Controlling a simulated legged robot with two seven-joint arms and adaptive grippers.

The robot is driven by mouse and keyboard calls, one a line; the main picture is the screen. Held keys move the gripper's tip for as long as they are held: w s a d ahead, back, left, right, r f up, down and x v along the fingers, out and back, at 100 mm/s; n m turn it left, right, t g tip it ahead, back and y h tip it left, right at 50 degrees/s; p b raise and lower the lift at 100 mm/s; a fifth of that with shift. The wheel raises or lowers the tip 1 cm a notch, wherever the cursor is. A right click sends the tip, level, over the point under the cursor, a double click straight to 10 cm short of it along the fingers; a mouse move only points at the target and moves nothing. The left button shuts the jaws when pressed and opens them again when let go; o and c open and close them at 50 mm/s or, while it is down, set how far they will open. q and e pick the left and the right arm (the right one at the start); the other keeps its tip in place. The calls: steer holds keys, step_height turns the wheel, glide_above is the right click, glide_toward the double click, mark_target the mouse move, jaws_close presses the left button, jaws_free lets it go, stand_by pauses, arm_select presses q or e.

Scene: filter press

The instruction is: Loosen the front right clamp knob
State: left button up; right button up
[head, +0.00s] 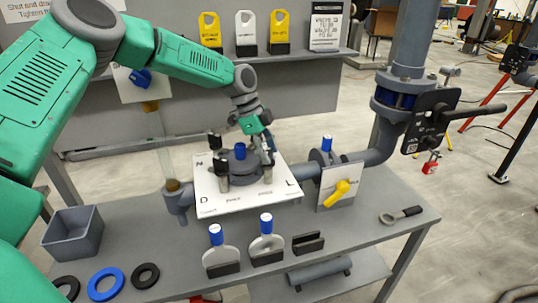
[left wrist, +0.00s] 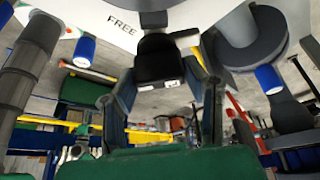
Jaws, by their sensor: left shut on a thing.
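The filter press (head: 240,165) is a round dark body with a blue top on a white plate (head: 215,203) with printed letters. Dark clamp knobs stand around it, such as the front left one (head: 222,173). My left gripper (head: 267,157) reaches down from above at the right side of the press. It is shut on the front right clamp knob, which it largely hides in the head view. In the left wrist view that black knob (left wrist: 157,62) sits between the two fingers, near the printed word FREE. My right gripper is not in view.
A yellow-handled valve (head: 340,190) is right of the press. Blue-topped paddles (head: 220,258) and a dark bracket (head: 308,243) stand in front. A grey bin (head: 73,233) and rings (head: 104,284) are at left, a wrench (head: 402,215) at right. A shelf with tags (head: 245,33) is behind.

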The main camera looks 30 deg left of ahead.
arm_select(q)
steer(key=shift+w+a+m+g, duration=0.1)
steer(key=shift+m+g, duration=0.2)
steer(key=shift+m, duration=0.5)
steer(key=o, duration=0.9)
steer(key=shift+o, duration=1.2)
steer(key=shift+w+a+f, duration=0.1)
